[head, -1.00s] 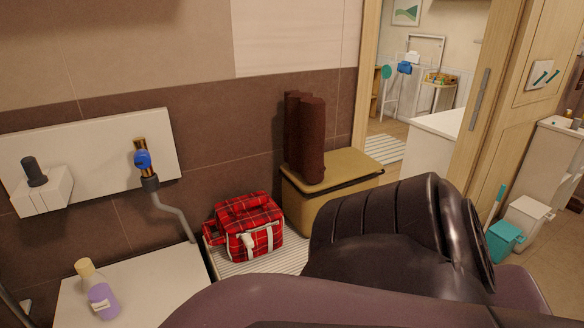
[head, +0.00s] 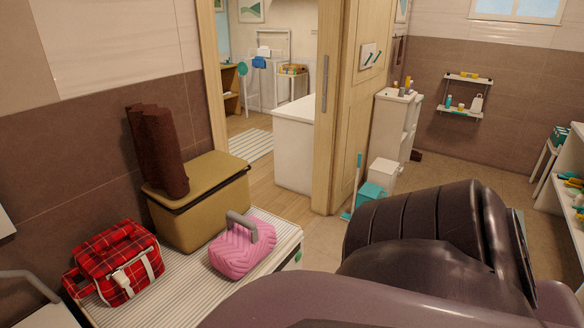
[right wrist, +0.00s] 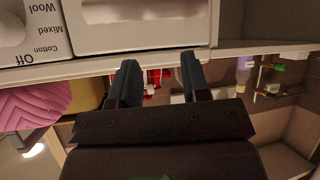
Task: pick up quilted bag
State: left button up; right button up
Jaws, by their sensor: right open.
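The pink quilted bag (head: 240,254) with a grey handle sits on a striped surface, in front of the tan storage box. It also shows at the left of the right wrist view (right wrist: 36,116), partly cut off by the frame edge. My right gripper (right wrist: 160,76) is open, with nothing between its fingers, and the bag lies off to one side of it. In the head view, a dark arm of mine fills the lower right and no gripper shows. My left gripper is not in view.
A red plaid bag (head: 117,265) sits left of the pink bag. A brown rolled item (head: 158,150) stands on the tan box (head: 205,195). A white appliance with dial lettering (right wrist: 135,25) is close to the right gripper. Open floor (head: 325,235) lies right of the striped surface.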

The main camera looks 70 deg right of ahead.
aim_at(243, 238)
jog(key=l+z, duration=0.1)
jog(key=z, duration=1.7)
